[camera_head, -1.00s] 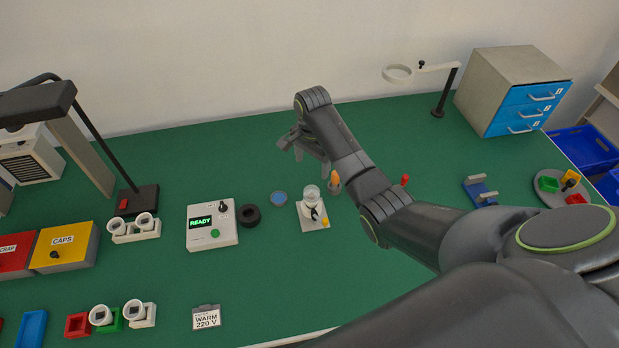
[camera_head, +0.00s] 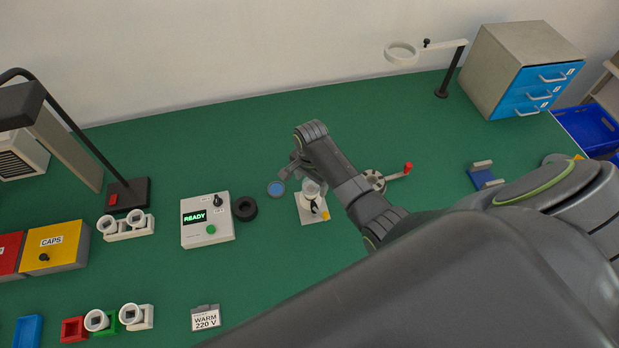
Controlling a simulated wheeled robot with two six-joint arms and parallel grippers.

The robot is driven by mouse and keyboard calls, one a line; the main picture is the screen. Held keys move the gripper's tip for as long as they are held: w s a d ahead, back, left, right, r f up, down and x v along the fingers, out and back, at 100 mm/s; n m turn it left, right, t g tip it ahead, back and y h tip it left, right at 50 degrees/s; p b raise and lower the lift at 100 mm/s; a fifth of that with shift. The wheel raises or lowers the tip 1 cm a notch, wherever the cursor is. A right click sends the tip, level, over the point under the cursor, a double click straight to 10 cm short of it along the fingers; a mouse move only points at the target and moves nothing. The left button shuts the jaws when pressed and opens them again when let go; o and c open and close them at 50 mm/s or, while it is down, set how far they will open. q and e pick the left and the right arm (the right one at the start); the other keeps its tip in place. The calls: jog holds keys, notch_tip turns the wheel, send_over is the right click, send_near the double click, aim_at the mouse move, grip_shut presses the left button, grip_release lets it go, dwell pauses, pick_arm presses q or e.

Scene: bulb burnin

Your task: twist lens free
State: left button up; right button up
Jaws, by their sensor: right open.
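A small white stand (camera_head: 307,215) holds a clear, rounded part (camera_head: 311,189) on top, with a dark piece and a yellow tip at its front. My right gripper (camera_head: 291,172) is open, just above and left of the clear part. Its wrist and fingers partly hide the back of the stand, and I cannot tell whether they touch it. My left gripper is not in view.
Left of the disc are a black ring (camera_head: 245,208) and a white box reading READY (camera_head: 208,232). A grey hub with a red-knobbed crank (camera_head: 395,175) is right of my wrist. A ring magnifier (camera_head: 402,52) stands at the back right. The table behind my gripper is clear.

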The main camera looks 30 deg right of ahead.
jog(key=shift+c, duration=1.3)
jog(key=c, duration=0.8)
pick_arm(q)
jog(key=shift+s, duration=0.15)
pick_arm(e)
jog(key=shift+o, duration=0.2)
jog(key=shift+n, duration=1.8)
jog(key=shift+n, duration=1.5)
jog(key=o, duration=1)
